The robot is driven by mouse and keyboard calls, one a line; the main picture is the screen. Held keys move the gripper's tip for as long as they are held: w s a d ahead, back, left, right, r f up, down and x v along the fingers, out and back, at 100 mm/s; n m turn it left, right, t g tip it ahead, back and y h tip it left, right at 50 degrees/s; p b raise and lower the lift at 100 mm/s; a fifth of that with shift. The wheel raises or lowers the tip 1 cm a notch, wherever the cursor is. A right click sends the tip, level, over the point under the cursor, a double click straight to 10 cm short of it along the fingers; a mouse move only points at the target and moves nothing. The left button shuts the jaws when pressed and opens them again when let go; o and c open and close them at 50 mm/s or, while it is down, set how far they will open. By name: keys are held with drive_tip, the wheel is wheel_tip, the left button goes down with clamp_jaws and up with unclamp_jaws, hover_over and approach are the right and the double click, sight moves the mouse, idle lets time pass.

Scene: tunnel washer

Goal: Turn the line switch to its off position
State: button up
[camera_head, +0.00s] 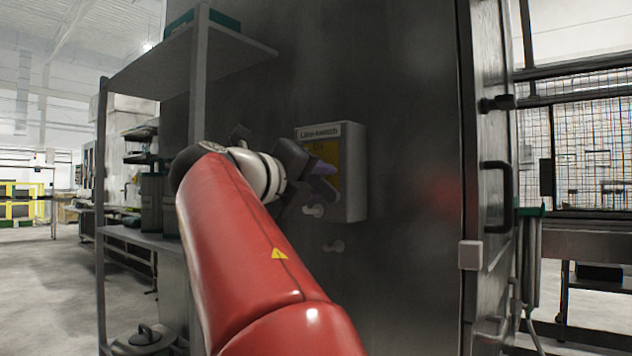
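The line switch is a light grey box (354,170) labelled "Line switch", fixed to the dark metal wall of the washer. It has a yellow front plate (318,151), partly covered by my gripper. My gripper (322,180) is at the front of the box, over the lower part of the yellow plate. Its dark fingers overlap the spot where a handle might sit, so the handle and its position cannot be made out. Whether the fingers touch the switch or are open or shut cannot be told.
A metal shelf rack (199,80) stands close on the left of my arm. A door with a black handle (497,195) and a mesh guard (590,150) are on the right.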

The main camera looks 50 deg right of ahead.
drive_tip(key=shift+o, duration=0.8)
drive_tip(key=a, duration=0.7)
drive_tip(key=shift+s+a, duration=0.35)
drive_tip(key=shift+a, duration=0.05)
drive_tip(key=shift+c, duration=0.4)
